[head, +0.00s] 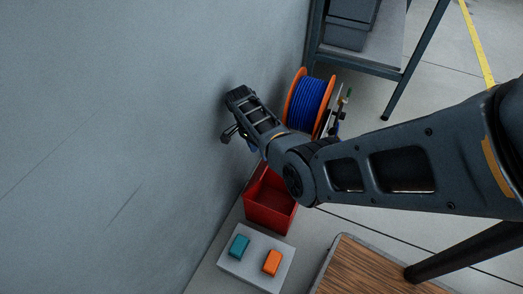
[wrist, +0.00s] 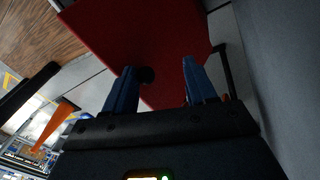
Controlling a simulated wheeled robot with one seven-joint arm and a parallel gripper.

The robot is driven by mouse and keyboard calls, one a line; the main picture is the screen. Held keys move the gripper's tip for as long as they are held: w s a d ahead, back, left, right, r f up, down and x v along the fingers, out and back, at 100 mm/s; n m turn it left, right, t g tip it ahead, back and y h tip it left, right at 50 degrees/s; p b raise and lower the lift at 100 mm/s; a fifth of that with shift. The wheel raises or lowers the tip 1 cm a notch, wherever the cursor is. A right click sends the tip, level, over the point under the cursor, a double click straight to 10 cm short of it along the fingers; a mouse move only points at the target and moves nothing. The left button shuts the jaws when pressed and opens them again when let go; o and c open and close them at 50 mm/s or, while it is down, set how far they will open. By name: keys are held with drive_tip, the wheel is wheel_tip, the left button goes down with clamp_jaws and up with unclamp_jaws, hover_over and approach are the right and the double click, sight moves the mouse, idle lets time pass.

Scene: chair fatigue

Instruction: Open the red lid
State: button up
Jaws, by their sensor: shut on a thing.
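A red box (head: 270,207) stands on the floor by the wall in the head view, and its dark red inside shows from above. A flat red panel, which looks like the red lid (wrist: 140,40), fills the upper middle of the wrist view. In the head view my arm hides where the lid joins the box. My gripper (wrist: 158,72) has its blue fingers at the panel, shut on its dark handle (wrist: 146,75), which is only partly visible. In the head view my gripper (head: 230,132) is close to the wall, above and left of the box.
A grey block with a teal button (head: 239,247) and an orange button (head: 271,262) is in front of the box. A blue cable spool (head: 308,103) stands behind. A wooden top (head: 370,270) is at lower right. The grey wall (head: 110,130) bounds the left.

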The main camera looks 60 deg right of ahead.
drive_tip(key=shift+s+a+f, duration=0.1)
drive_tip(key=shift+a+f, duration=0.3)
drive_tip(key=shift+f, duration=0.45)
drive_tip(key=o, duration=1)
drive_tip(key=shift+c, duration=0.5)
drive_tip(key=shift+r+p, duration=0.4)
drive_tip(key=shift+r, duration=0.15)
drive_tip(key=s+d+r+p, duration=0.1)
drive_tip(key=s+d+r, duration=0.1)
drive_tip(key=s+r, duration=0.1)
drive_tip(key=s+d+r+p, duration=0.2)
drive_tip(key=d+r, duration=0.1)
drive_tip(key=r, duration=0.1)
drive_tip(key=s+d+r+p, duration=0.2)
drive_tip(key=s+d+r, duration=0.1)
drive_tip(key=r, duration=0.1)
drive_tip(key=shift+s+d, duration=0.2)
drive_tip(key=shift+s, duration=0.15)
